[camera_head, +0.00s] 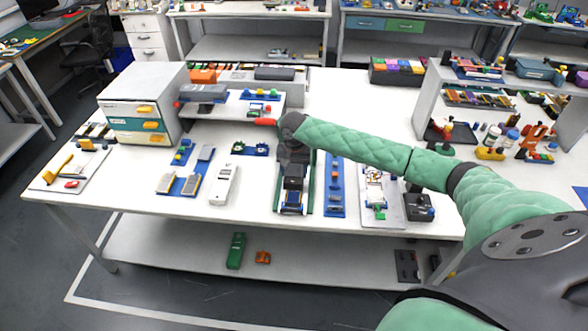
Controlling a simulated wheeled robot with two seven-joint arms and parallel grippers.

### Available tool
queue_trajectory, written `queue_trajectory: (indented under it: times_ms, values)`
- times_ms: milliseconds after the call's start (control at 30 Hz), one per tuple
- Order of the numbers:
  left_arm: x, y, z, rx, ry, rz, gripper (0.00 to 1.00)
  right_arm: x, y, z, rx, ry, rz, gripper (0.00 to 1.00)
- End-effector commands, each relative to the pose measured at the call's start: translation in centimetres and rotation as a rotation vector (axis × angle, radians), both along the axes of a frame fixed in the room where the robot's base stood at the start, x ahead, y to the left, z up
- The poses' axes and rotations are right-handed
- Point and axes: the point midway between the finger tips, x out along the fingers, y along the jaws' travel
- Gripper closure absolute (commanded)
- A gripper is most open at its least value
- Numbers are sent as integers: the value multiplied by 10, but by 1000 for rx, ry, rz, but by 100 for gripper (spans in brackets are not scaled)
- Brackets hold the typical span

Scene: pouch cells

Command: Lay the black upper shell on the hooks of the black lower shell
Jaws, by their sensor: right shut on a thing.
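My right gripper (292,187) points down over the middle of the table, with its arm coming in from the right. It is shut on a dark piece, which I take to be the black upper shell; the gripper hides most of it. A long dark shell with greenish side edges, apparently the black lower shell (309,194), lies directly below and around the gripper. Blue and pale parts show at its near end. The hooks are too small to make out, and I cannot tell whether the two shells touch. My left gripper is not in view.
A white elongated device (224,184) and a blue tray (185,185) lie to the left. A blue strip (335,187) and a white board (381,210) lie close on the right. A drawer box (140,117) and a low shelf (225,109) stand behind.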

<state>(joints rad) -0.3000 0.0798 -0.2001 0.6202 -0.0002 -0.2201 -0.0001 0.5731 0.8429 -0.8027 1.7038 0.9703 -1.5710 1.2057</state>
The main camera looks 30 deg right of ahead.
Motion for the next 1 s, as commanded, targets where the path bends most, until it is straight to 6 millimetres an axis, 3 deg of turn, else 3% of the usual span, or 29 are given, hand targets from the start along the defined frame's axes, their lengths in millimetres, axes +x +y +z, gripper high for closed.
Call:
queue_trajectory:
  times_ms: [33,700,1000]
  values:
    - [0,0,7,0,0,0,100,0,0,4,1,1,0,65]
    - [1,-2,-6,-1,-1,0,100,0,1,-53,2,1,0,65]
    - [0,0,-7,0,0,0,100,0,0,-58,1,1,0,65]
